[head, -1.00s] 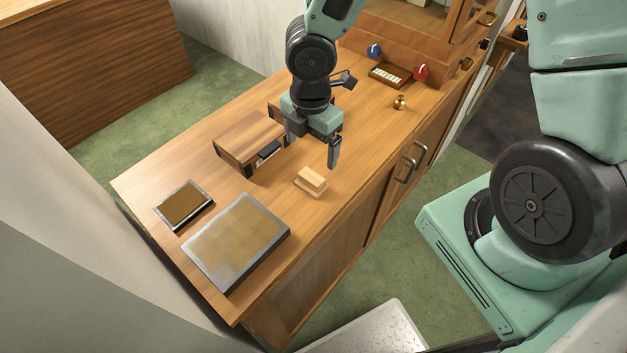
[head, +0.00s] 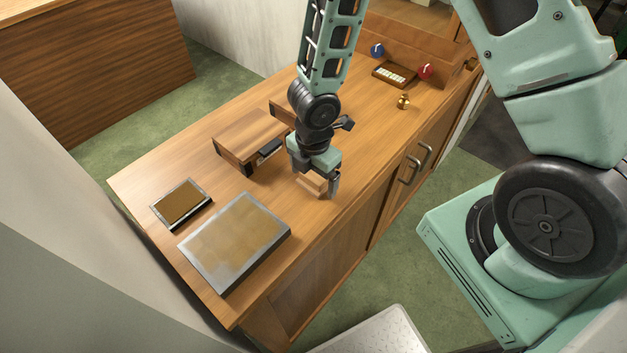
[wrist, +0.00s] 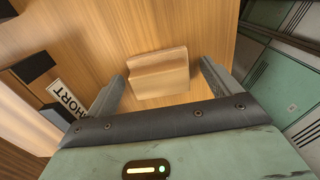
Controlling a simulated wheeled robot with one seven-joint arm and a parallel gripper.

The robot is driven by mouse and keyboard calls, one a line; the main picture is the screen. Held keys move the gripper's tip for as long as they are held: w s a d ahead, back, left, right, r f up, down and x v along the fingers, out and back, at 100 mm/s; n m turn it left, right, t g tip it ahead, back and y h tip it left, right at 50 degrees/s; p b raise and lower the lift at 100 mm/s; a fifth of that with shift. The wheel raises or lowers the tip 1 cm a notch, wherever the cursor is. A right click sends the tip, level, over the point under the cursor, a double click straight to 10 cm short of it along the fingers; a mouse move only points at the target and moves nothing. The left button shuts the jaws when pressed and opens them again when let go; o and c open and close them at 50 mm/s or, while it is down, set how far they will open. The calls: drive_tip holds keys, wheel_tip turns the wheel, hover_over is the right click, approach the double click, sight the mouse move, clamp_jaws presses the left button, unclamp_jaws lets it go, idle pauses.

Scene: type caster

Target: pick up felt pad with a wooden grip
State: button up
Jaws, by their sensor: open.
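The felt pad with a wooden grip (head: 311,187) is a small light wooden block on the bench top, partly hidden by my gripper in the head view. In the wrist view the pad (wrist: 158,76) lies between my two fingers, with bare wood on either side. My gripper (head: 314,181) is open and points down over the pad, one finger to each side. The wrist view shows my gripper (wrist: 162,70) empty, with neither finger touching the pad. The pad's underside is hidden.
A wooden box (head: 248,137) stands left of the gripper. A large framed plate (head: 236,243) and a smaller one (head: 181,203) lie toward the near end. A small brass object (head: 403,101) and a tray (head: 394,74) are farther back. The bench's front edge is close on the right.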

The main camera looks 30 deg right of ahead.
sight(314, 175)
drive_tip(key=c, duration=1.2)
drive_tip(key=shift+o, duration=0.2)
drive_tip(key=shift+r, duration=0.1)
wheel_tip(314, 175, up, 10)
drive_tip(key=p, duration=0.3)
drive_tip(key=o, duration=0.4)
drive_tip(key=shift+c, duration=1)
